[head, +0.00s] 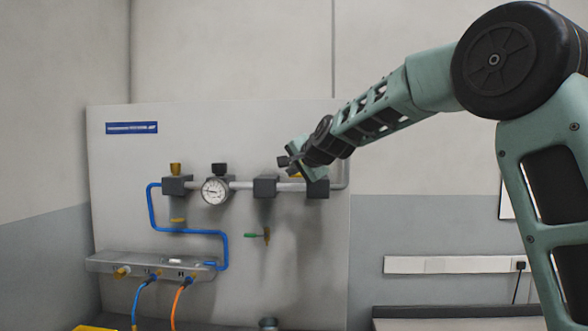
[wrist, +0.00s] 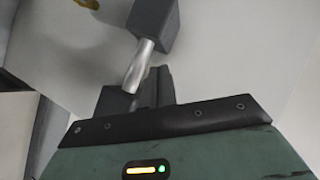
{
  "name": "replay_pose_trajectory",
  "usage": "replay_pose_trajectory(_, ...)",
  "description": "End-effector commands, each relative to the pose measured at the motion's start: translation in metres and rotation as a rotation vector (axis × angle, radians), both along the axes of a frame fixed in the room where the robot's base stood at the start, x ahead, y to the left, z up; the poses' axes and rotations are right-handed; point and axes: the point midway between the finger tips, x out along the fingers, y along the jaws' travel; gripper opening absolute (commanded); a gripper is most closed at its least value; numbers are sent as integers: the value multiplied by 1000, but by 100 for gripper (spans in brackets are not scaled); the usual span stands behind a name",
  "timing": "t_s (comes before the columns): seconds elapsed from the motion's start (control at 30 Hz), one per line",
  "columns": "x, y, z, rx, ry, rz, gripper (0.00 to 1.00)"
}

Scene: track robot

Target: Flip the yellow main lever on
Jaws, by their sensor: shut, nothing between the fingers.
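A yellow part (head: 297,175), perhaps the main lever, shows in the head view on the pipe at the panel's right, mostly hidden behind my gripper. My gripper (head: 285,161) is shut and empty, in front of the pipe near the right-hand dark blocks. In the wrist view its dark fingers (wrist: 150,88) lie close to the silver pipe (wrist: 138,65) and a dark block (wrist: 155,20); I cannot tell whether they touch. A yellow piece (wrist: 88,4) shows at the top edge of the wrist view, cut off by the frame.
A green handle (head: 251,235) hangs below the pipe. A grey manifold (head: 110,261) with blue and orange hoses sits low. The right-hand wall is mostly clear.

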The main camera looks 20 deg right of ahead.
Motion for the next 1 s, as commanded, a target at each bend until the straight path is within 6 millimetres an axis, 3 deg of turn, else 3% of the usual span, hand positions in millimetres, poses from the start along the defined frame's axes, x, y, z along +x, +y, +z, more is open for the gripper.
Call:
replay_pose_trajectory(0.5,-2,-16,-1,0,0,-1,0)
replay_pose_trajectory(1.0,-3,-16,7,0,-1,0,0)
